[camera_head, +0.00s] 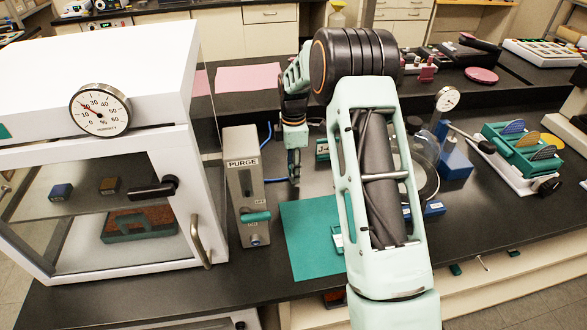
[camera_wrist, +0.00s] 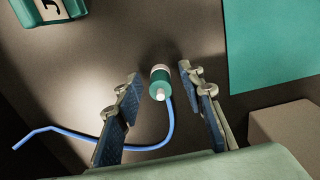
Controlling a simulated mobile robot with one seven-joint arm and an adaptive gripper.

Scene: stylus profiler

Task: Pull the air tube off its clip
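The blue air tube (camera_wrist: 165,135) lies on the dark bench in the wrist view. It curves from a small teal-and-white fitting (camera_wrist: 160,78), which may be the clip, and runs left to a bent free-looking end. My gripper (camera_wrist: 159,73) is open, with blue-padded fingers on either side of the fitting, not visibly touching it. In the head view my gripper (camera_head: 294,176) points down between the purge box and a teal block. Short pieces of blue tube (camera_head: 267,136) show beside it; the fitting is hidden there.
The grey purge box (camera_head: 238,160) stands close left of my gripper, beside a white cabinet (camera_head: 110,60). A flat teal mat (camera_head: 309,245) lies in front. The teal labelled block (camera_head: 322,148) is close right. Instruments and a green rack (camera_head: 520,155) stand further right.

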